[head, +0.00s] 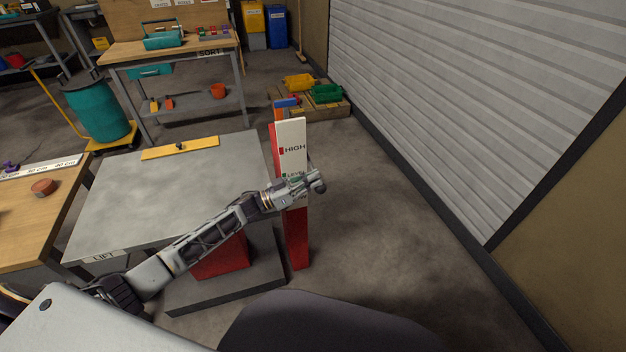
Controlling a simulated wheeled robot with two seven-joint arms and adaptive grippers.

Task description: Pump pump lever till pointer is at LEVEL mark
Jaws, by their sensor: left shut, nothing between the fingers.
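A grey lift table (165,195) with a LIFT label stands on a red column (222,260) and a dark base. At its right side rises a red and white post (292,135) marked HIGH and, lower, LEVEL with a green patch. My left gripper (318,180) is shut and empty, in front of the post just below the LEVEL mark. My forearm and gripper hide the post's lower markings. I cannot make out the pointer or the pump lever clearly. My right gripper is not in view.
A yellow bar (180,147) lies on the table's far edge. A wooden bench (25,228) is at left, a SORT bench (165,50) and teal drum (97,105) behind. A pallet with bins (327,93) stands behind the post. Floor is clear at right, before the shutter (480,90).

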